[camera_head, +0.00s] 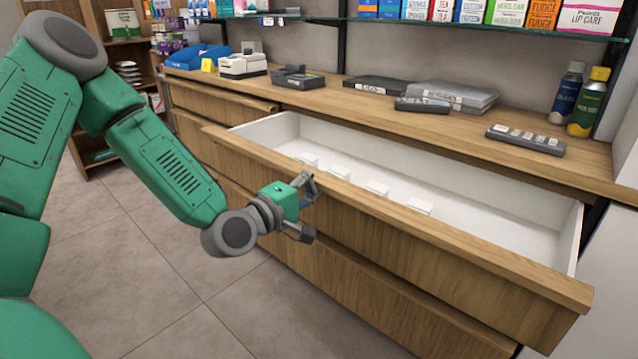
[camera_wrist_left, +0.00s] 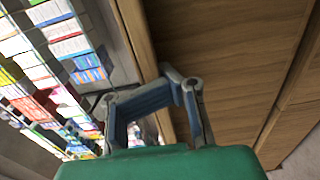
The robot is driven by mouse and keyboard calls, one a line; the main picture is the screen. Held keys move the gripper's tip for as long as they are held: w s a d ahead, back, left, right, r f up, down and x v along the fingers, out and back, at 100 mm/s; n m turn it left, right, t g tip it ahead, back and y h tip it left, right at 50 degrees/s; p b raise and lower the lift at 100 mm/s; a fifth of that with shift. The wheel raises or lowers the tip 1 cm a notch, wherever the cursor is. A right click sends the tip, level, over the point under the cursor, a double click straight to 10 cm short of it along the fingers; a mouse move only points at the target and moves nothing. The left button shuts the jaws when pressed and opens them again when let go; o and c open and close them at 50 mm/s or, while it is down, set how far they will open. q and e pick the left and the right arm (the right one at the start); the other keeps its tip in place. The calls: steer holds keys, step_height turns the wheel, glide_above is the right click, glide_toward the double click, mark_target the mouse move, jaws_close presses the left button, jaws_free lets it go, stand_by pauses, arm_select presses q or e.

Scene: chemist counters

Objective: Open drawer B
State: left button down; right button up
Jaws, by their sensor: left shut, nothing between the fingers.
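A wide wooden drawer (camera_head: 420,225) in the counter's top row stands pulled out in the head view. Its white inside shows, with several small white boxes (camera_head: 376,188) on its floor. No letter is readable on it, so I cannot tell whether it is drawer B. My left gripper (camera_head: 306,208) is at the outer side of this drawer's front, toward its left part. It is shut with nothing in it. In the left wrist view, the gripper's fingers (camera_wrist_left: 165,95) show against a wooden front (camera_wrist_left: 230,60); contact is unclear. My right gripper is out of view.
The countertop (camera_head: 345,108) holds a printer (camera_head: 242,66), a card device (camera_head: 297,78), grey cases (camera_head: 450,95), a keypad (camera_head: 525,139) and two bottles (camera_head: 588,103). A glass shelf (camera_head: 420,24) with boxes hangs above. Tiled floor (camera_head: 150,270) before the counter is clear.

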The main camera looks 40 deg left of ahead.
arm_select(q)
steer(key=shift+w+d+r, duration=0.1)
steer(key=shift+d+r, duration=0.1)
steer(key=shift+r, duration=0.3)
steer(key=c, duration=1.8)
jaws_free()
steer(key=shift+o, duration=0.2)
steer(key=shift+d, duration=0.1)
steer(key=shift+f, duration=0.2)
steer(key=shift+s, duration=0.4)
steer(key=s, duration=0.6)
steer(key=shift+s+a, duration=0.25)
steer(key=shift+s, duration=0.15)
steer(key=shift+a, duration=0.1)
